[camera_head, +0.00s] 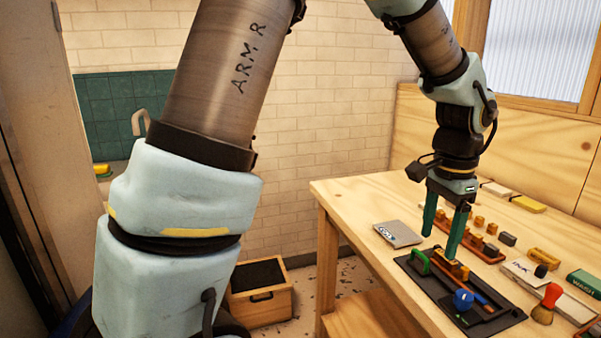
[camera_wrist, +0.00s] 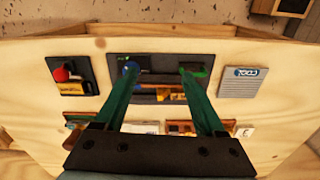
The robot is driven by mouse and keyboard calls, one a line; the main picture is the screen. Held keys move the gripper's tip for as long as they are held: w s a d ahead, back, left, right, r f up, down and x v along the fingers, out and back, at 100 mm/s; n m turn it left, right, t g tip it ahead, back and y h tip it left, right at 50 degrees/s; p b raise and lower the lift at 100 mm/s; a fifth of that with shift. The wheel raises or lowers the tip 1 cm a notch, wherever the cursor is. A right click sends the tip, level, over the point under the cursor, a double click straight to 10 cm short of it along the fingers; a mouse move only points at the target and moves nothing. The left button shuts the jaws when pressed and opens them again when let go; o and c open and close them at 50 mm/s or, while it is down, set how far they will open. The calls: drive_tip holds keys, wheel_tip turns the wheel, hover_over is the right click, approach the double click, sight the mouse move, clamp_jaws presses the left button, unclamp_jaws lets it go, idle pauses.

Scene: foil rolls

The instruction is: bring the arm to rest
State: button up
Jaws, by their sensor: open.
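My gripper (camera_head: 446,238) has two long green fingers pointing down over the wooden table (camera_head: 337,195). In the wrist view the fingers of my gripper (camera_wrist: 157,78) are spread apart with nothing between them. Below them lies a black tray (camera_head: 415,283) with a green-handled item (camera_head: 417,262), a wooden strip carrying small blocks, and a blue round piece (camera_head: 463,299). The tray also shows in the wrist view (camera_wrist: 155,60), partly hidden by the fingers. I cannot tell the exact height of the fingertips above the tray.
A grey packet (camera_head: 398,234) lies left of the tray. A red-topped stamp (camera_head: 547,303), a green box (camera_head: 584,284) and a rack of several small blocks (camera_head: 470,240) crowd the table's right and back. A wooden crate (camera_head: 260,292) stands on the floor. Free air lies above the table.

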drive_tip(key=w+a+f+n, duration=0.1)
drive_tip(key=w+a+n, duration=0.45)
drive_tip(key=a, duration=0.65)
drive_tip(key=a+f+n+t, duration=0.1)
drive_tip(key=a+f+n, duration=0.2)
drive_tip(key=a+n, duration=0.6)
drive_tip(key=a, duration=1.3)
drive_tip(key=shift+s+a, duration=0.4)
